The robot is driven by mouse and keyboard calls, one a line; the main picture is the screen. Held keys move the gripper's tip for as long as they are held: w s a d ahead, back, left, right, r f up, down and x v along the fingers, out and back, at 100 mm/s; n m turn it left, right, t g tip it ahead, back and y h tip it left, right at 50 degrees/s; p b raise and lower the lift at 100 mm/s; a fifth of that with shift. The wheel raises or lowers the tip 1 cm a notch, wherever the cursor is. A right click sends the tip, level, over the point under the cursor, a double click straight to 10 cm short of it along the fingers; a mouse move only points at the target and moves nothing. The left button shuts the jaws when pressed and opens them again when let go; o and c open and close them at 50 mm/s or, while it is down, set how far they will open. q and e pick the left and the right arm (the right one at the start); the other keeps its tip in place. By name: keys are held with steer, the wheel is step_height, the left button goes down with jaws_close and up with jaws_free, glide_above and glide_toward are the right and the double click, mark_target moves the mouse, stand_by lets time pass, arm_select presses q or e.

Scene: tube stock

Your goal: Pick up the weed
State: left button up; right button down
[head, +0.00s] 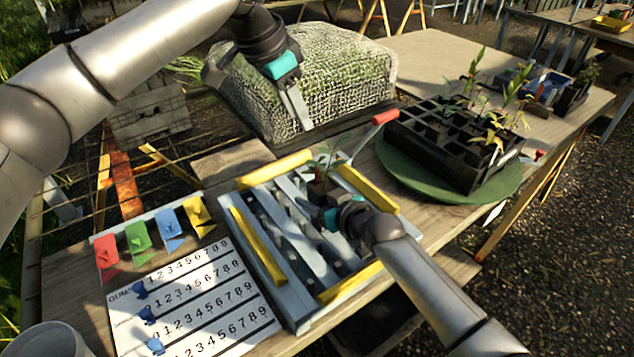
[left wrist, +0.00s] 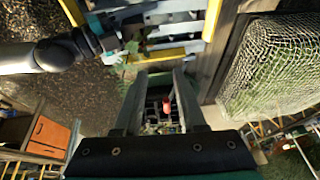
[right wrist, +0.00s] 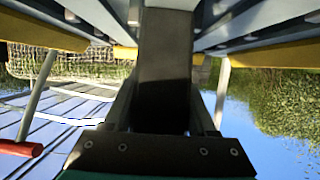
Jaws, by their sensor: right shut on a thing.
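A small leafy plant (head: 328,160) stands in a dark square pot (head: 322,191) above the slatted frame. My right gripper (head: 334,217) is shut on this pot, which also fills the gap between the fingers in the right wrist view (right wrist: 165,75). More green and yellowish seedlings (head: 490,125) grow in the black cell tray (head: 440,160) at the right. I cannot tell which plant is the weed. My left gripper (head: 298,112) is in front of the mesh-covered mound, fingers pointing down. In the left wrist view its fingers (left wrist: 160,80) are apart with nothing held.
The tray sits on a green round disc (head: 505,190). The slatted frame (head: 300,230) has yellow bars. A number board (head: 200,310) with coloured flags lies at left. The mesh-covered mound (head: 345,75) is behind.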

mark_target(317, 163)
arm_select(q)
steer(key=d+f, duration=0.1)
steer(key=f, duration=0.1)
steer(key=d+f+g+y, duration=0.1)
steer(key=f, duration=0.1)
steer(key=d+f+g, duration=0.1)
steer(key=f, duration=0.2)
steer(key=shift+y, duration=0.4)
steer(key=f, duration=0.4)
steer(key=shift+s+d, duration=0.15)
steer(key=shift+d, duration=0.1)
steer(key=shift+d+f, duration=0.1)
steer(key=shift+f, duration=0.45)
jaws_close()
